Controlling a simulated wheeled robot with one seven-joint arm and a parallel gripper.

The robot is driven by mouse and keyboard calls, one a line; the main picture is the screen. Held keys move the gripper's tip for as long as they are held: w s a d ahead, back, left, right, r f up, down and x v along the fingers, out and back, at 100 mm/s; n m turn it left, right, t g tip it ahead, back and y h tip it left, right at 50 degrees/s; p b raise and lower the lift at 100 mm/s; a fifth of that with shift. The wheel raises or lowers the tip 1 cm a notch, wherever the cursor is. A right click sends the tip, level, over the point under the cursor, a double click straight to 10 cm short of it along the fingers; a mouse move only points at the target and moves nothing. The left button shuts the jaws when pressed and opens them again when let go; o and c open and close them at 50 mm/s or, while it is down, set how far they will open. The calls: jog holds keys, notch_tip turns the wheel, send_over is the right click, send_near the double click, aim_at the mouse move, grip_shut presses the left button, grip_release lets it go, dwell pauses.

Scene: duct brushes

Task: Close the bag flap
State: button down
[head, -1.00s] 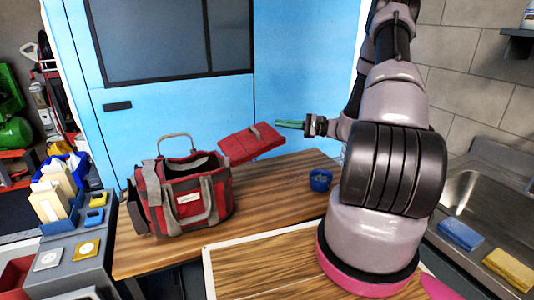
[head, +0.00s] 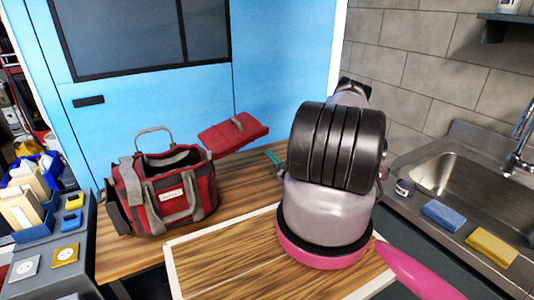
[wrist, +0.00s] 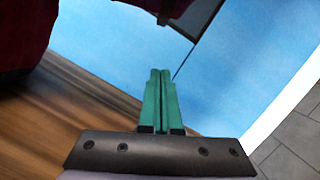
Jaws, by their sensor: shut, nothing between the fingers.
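The red and grey tool bag (head: 178,205) stands upright on the wooden table, its top open. Its red flap (head: 232,133) is swung out to the right, held up above the table and away from the opening. My gripper (head: 272,158) shows only as green fingertips right of and below the flap, apart from it in the picture; my arm hides the rest. In the wrist view my gripper (wrist: 160,75) has its green fingers together and empty. A dark red surface (wrist: 22,35) fills the upper left there; I cannot tell whether it is flap or bag.
The wooden table (head: 243,182) has free room right of the bag. A blue cabinet wall (head: 268,60) stands behind. A bench (head: 50,280) with bins is at left. A sink (head: 455,185), a blue sponge (head: 442,215) and a yellow sponge (head: 492,247) are at right.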

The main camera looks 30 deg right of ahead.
jog(key=w+a+r, duration=0.3)
jog(key=w+r, duration=0.2)
jog(key=w, duration=0.1)
jog(key=shift+w+r, duration=0.15)
jog(key=shift+w, duration=0.25)
jog(key=shift+r+n, duration=0.3)
jog(key=shift+r, duration=0.15)
